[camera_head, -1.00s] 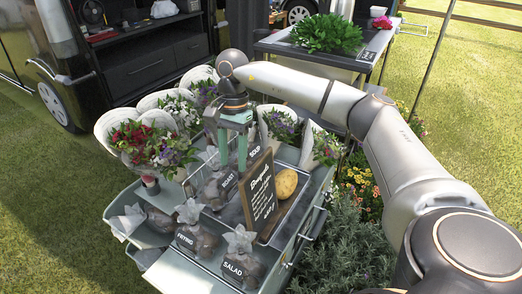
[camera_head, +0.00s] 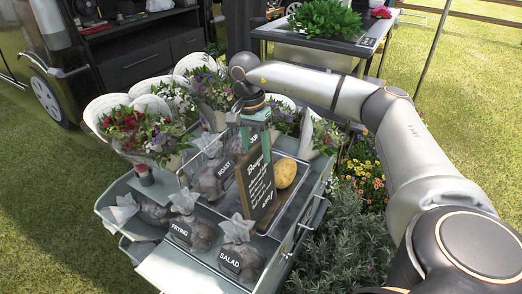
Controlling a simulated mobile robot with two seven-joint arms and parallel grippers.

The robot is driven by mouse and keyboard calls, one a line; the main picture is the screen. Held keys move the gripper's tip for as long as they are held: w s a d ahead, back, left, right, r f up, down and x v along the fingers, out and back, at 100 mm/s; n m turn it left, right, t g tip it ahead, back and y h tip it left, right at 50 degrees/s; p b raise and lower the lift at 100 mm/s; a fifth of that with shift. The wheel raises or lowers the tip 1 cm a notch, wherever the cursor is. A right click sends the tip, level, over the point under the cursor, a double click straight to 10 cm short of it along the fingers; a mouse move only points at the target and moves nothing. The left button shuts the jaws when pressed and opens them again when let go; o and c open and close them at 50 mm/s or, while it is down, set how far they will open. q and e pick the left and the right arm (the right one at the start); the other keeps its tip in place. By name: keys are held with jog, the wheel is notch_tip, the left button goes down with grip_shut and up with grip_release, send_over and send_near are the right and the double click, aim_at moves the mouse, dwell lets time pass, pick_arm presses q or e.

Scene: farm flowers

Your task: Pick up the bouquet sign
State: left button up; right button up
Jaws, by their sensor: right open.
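The bouquet sign (camera_head: 260,191) is a dark chalkboard with white writing and a wooden frame. It stands upright and slightly tilted on the grey cart, among the sacks and the tray. My right gripper (camera_head: 255,136) is open and points down at the sign's top edge. Its green fingers are partly lost against the sign and the things behind it, so I cannot tell whether they touch the sign. My left gripper is not in view.
Several bouquets in white wraps (camera_head: 140,130) stand on the cart behind and left of the sign. Plants (camera_head: 345,245) grow along the cart's right side. Grass lies open at left.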

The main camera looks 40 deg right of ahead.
aim_at(258, 161)
notch_tip(258, 161, down, 4)
jog(key=shift+r+b, duration=0.2)
jog(key=shift+b, duration=0.4)
grip_shut()
jog(key=shift+r, duration=0.1)
dwell(0.8)
